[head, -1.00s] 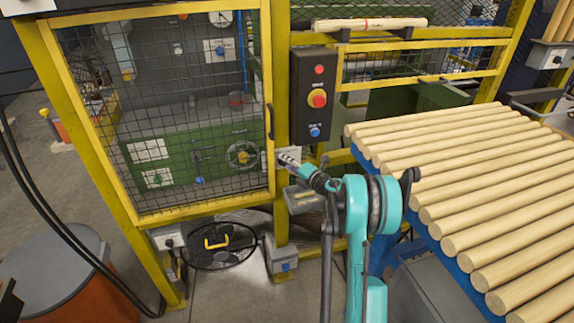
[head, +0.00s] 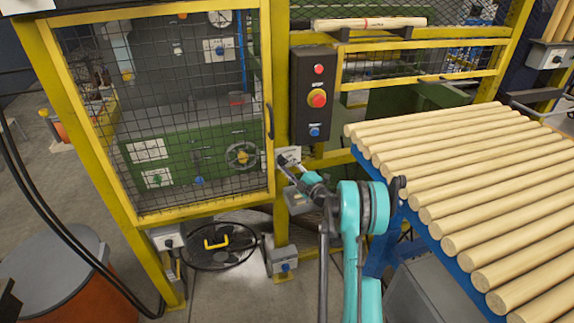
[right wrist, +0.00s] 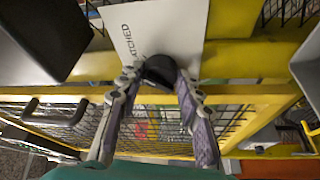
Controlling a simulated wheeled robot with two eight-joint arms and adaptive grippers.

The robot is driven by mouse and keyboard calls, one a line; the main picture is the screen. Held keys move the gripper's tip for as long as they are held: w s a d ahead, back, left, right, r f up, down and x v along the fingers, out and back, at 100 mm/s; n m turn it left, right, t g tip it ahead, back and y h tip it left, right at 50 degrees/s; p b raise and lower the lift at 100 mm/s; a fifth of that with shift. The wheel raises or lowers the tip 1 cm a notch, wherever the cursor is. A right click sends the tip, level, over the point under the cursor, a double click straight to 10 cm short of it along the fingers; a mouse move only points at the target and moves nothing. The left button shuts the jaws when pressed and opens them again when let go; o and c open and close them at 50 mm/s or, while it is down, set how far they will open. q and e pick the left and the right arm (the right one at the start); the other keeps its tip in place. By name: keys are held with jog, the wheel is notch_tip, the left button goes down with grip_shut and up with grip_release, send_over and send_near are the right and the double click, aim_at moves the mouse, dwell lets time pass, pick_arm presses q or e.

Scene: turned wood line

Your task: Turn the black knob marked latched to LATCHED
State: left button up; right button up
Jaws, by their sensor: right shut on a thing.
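The black knob (right wrist: 160,70) sits on a white plate (right wrist: 140,28) whose visible lettering reads "ATCHED" in the right wrist view. In the head view the plate (head: 288,155) is on the yellow post right of the mesh door, and the knob is mostly hidden by my gripper. My right gripper (right wrist: 158,76) is shut on the knob, one finger on each side. It also shows in the head view (head: 287,163), reaching up from the right. The knob's pointer direction cannot be made out. My left gripper is not in view.
A black control box (head: 314,95) with a red button stands above the plate. Wooden rods (head: 450,170) on a blue rack lie to the right. The yellow mesh door (head: 170,110) is at left.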

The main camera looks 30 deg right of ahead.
dwell(0.5)
jog(key=o, duration=0.9)
jog(key=shift+s, duration=0.1)
jog(key=s, duration=0.4)
jog(key=s+d+f, duration=0.1)
jog(key=s, duration=0.6)
jog(key=shift+s+d+f, duration=0.3)
jog(key=shift+s+f, duration=0.05)
